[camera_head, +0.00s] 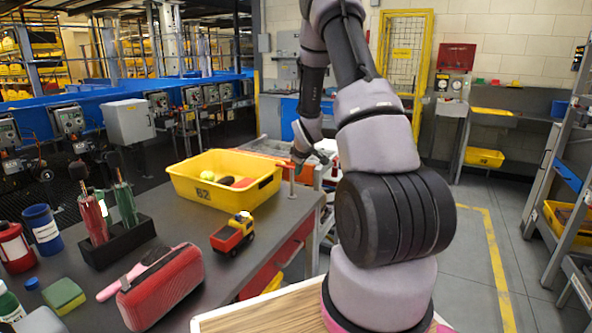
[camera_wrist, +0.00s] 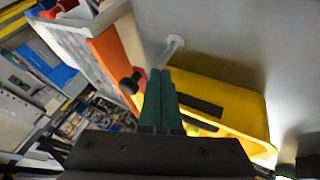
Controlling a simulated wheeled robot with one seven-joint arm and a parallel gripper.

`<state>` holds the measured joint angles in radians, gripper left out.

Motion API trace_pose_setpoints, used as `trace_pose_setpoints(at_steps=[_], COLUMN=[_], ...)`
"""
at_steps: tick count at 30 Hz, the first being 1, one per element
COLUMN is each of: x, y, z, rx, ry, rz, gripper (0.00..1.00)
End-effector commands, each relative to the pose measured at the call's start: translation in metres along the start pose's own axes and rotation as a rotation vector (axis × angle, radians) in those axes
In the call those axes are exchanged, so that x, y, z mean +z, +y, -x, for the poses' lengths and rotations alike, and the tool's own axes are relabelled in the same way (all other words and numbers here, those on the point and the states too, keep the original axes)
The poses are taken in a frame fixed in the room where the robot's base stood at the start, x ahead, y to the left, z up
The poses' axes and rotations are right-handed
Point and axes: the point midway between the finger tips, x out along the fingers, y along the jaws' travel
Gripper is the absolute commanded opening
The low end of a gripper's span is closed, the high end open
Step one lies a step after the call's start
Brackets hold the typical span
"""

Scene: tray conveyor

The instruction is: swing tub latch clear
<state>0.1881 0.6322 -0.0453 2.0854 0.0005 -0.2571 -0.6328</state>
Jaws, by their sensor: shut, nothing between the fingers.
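The yellow tub (camera_head: 222,190), marked 62, stands on the grey table, with a green ball and dark and red items inside; its wall also shows in the wrist view (camera_wrist: 235,100). A thin pale upright post (camera_head: 291,178) stands at the tub's right end; in the wrist view the pale post (camera_wrist: 170,50) runs down to my fingertips. A black knob (camera_wrist: 131,82) shows just left of the fingers. I cannot make out the latch's full shape. My gripper (camera_head: 297,160) is shut and empty beside the post, its green fingers (camera_wrist: 160,76) together; touching or apart, I cannot tell.
A toy truck (camera_head: 233,233), a red case (camera_head: 160,287), a black holder (camera_head: 115,240) with red and green tools, and mugs (camera_head: 42,228) occupy the table. An orange panel (camera_wrist: 112,65) lies left of the fingers. The floor to the right is open.

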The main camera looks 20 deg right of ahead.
Motion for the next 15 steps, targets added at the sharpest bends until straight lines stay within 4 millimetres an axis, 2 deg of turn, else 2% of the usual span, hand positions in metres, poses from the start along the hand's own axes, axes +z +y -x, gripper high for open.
trace_pose_setpoints(at_steps=[6,15], x=[-0.0008,-0.0009], y=[0.0109,0.0112], z=[-0.0061,-0.0062], rx=[-0.001,-0.002], ry=[0.001,0.001], rz=[0.0,0.001], gripper=[0.0,0.0])
